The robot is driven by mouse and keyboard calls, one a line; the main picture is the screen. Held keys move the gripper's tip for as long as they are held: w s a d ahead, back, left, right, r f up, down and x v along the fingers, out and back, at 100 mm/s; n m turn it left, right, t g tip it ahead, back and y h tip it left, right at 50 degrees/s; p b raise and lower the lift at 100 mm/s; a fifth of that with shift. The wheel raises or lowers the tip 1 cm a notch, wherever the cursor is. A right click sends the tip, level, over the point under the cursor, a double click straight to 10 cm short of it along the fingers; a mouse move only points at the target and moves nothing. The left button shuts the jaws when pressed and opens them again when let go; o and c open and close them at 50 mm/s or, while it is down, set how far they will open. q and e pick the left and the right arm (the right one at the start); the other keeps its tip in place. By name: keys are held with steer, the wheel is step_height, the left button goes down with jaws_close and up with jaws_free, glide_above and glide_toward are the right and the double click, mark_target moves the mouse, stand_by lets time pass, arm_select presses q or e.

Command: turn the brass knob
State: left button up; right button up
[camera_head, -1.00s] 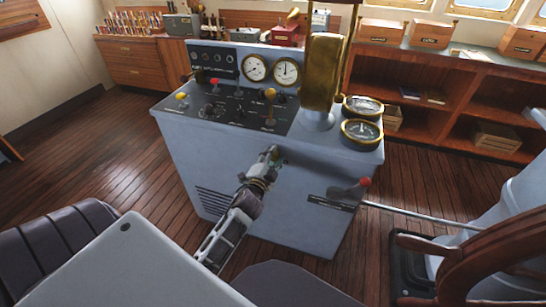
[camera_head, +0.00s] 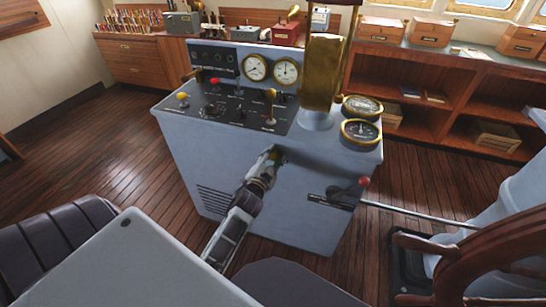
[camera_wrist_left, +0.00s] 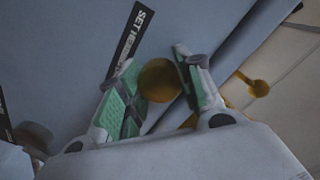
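The round brass knob (camera_wrist_left: 159,80) sits on the grey-blue face of the console, between the fingers of my left gripper (camera_wrist_left: 156,62) in the left wrist view. The green-padded fingers stand apart on either side of it, close to its edges; I cannot tell whether they touch it. A dark label strip with white letters lies beside the knob. In the head view my left gripper (camera_head: 271,156) reaches the upper front of the console (camera_head: 285,185), and hides the knob there. My right gripper is not in view.
A lever with a red tip (camera_head: 347,192) sticks out of the console front, right of my gripper. Gauges and small levers fill the console top, with a tall brass column (camera_head: 322,75). A wooden steering wheel (camera_head: 485,255) stands at the lower right.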

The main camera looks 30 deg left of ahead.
arm_select(q)
steer(key=o, duration=0.4)
steer(key=shift+o, duration=0.2)
steer(key=shift+m, duration=0.3)
